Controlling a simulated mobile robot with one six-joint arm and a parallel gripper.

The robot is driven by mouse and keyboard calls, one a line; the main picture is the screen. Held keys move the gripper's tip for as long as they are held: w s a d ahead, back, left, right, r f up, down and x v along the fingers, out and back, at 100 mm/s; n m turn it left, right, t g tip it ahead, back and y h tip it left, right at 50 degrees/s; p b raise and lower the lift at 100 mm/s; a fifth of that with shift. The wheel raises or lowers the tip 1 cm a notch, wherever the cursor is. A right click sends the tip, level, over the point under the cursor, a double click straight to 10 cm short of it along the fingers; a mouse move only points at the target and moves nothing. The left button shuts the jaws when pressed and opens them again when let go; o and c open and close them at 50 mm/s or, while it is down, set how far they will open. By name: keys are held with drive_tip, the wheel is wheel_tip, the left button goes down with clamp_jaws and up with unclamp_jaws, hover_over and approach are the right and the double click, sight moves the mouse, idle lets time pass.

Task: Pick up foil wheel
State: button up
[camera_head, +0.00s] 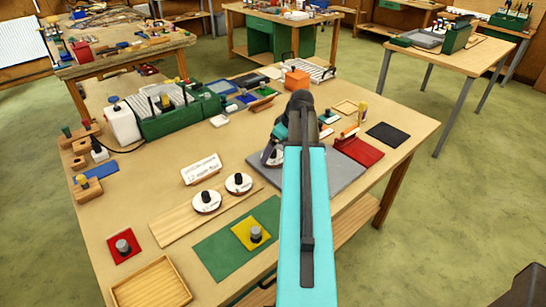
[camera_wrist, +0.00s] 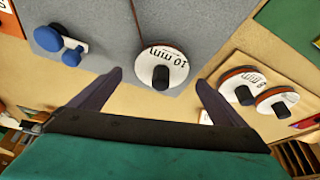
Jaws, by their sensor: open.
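A white foil wheel (camera_wrist: 176,60) with a black knob, a reddish rim and a "10 mm" marking lies on the grey mat (camera_wrist: 105,15) in the wrist view. My gripper (camera_wrist: 159,80) is open and empty. Its fingers lie either side of the wheel's knob in the picture; the height gap cannot be told. Two similar wheels lie on a wooden board at the right; in the head view they are the left wheel (camera_head: 206,203) and the right wheel (camera_head: 239,184). My arm hides much of the grey mat in the head view.
A small card (camera_head: 201,168) stands behind the two wheels. A green mat (camera_head: 215,255) with a yellow square (camera_head: 243,239) lies in front. A blue-knobbed tool (camera_wrist: 72,56) lies left of the 10 mm wheel.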

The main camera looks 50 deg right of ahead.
sight(273, 153)
drive_tip(key=shift+p+x, duration=0.5)
drive_tip(key=shift+x, duration=1.05)
drive_tip(key=c, duration=1.1)
